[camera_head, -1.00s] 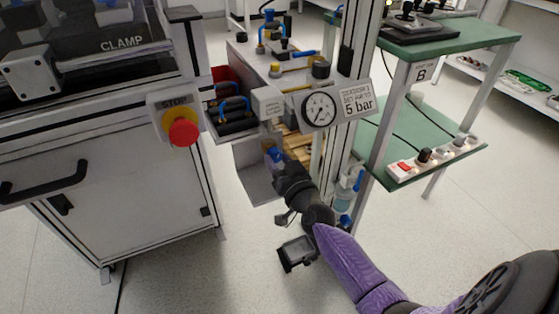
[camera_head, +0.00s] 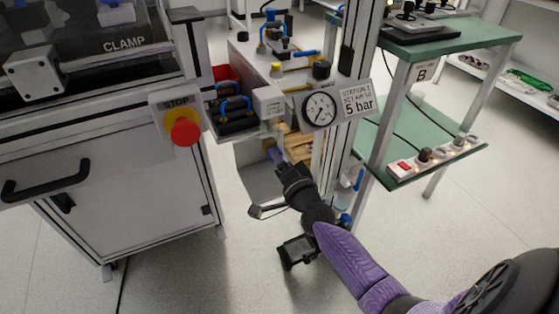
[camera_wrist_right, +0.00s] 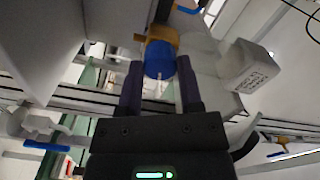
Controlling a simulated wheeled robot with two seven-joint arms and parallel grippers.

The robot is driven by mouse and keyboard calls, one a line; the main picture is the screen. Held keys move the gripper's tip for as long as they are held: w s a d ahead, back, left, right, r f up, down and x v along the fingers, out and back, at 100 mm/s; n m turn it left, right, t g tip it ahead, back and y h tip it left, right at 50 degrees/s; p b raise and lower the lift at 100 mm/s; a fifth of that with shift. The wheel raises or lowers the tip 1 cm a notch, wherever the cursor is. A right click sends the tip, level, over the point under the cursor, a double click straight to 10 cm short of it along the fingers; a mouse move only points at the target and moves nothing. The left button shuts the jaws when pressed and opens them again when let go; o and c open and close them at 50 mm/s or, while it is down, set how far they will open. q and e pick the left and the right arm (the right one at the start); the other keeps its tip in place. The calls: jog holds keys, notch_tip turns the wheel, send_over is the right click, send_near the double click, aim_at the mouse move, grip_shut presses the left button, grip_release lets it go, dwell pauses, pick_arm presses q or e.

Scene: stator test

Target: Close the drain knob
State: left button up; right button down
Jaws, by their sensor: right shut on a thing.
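In the right wrist view, the blue drain knob (camera_wrist_right: 160,58) sits between the tips of the two dark fingers of my right gripper (camera_wrist_right: 160,85). The fingers are shut on it from both sides. A brass-coloured part (camera_wrist_right: 163,34) shows just beyond the knob. In the head view, my right gripper (camera_head: 277,158) reaches up and in under the pressure gauge (camera_head: 320,109). The knob is hard to make out there, mostly hidden by the gripper. My left gripper is not in view.
A cabinet with a red stop button (camera_head: 185,132) stands on the left. A metal post (camera_head: 338,145) rises right beside my gripper. A green shelf unit (camera_head: 425,150) with a power strip (camera_head: 440,158) stands on the right. The floor in front is clear.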

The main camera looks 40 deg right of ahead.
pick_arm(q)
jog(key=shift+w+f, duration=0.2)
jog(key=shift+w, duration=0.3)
pick_arm(e)
jog(key=shift+f+m, duration=0.1)
jog(key=shift+m, duration=1.3)
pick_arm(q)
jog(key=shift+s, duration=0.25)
pick_arm(e)
jog(key=shift+c, duration=1.3)
grip_release()
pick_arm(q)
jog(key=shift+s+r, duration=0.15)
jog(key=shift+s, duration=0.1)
pick_arm(e)
jog(key=shift+s, duration=0.1)
pick_arm(q)
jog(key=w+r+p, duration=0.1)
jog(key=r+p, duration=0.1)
jog(key=p, duration=0.1)
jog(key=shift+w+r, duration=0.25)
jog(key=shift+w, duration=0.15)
pick_arm(e)
jog(key=v, duration=0.9)
jog(key=shift+s, duration=0.4)
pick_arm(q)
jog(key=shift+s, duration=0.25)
pick_arm(e)
jog(key=shift+a, duration=0.1)
